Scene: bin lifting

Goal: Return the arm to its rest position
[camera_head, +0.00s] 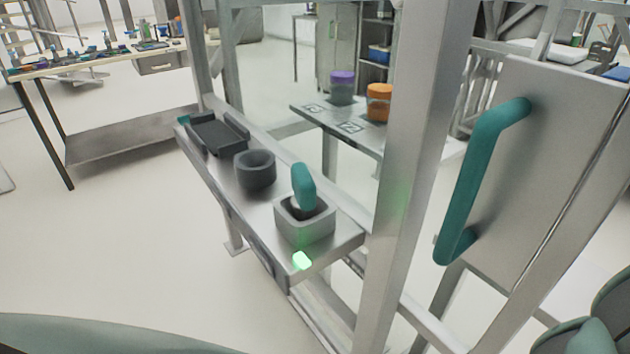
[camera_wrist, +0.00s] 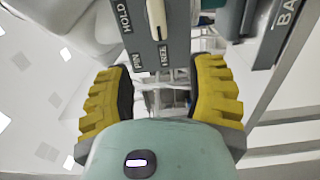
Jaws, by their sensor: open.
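My gripper (camera_wrist: 160,98) shows in the wrist view, with its two yellow ridged fingers wide apart and nothing between them. I cannot judge the gap between fingers and panel. In the head view the gripper does not show. Teal-green rounded shapes at the bottom left and bottom right edges of that view may be parts of me.
A metal shelf (camera_head: 229,202) carries a dark tray (camera_head: 218,134), a dark round cup (camera_head: 255,171) and a grey square holder (camera_head: 305,225) with a teal handle. A metal post (camera_head: 405,150) and a panel with a large teal handle (camera_head: 476,180) stand right. Open floor lies left.

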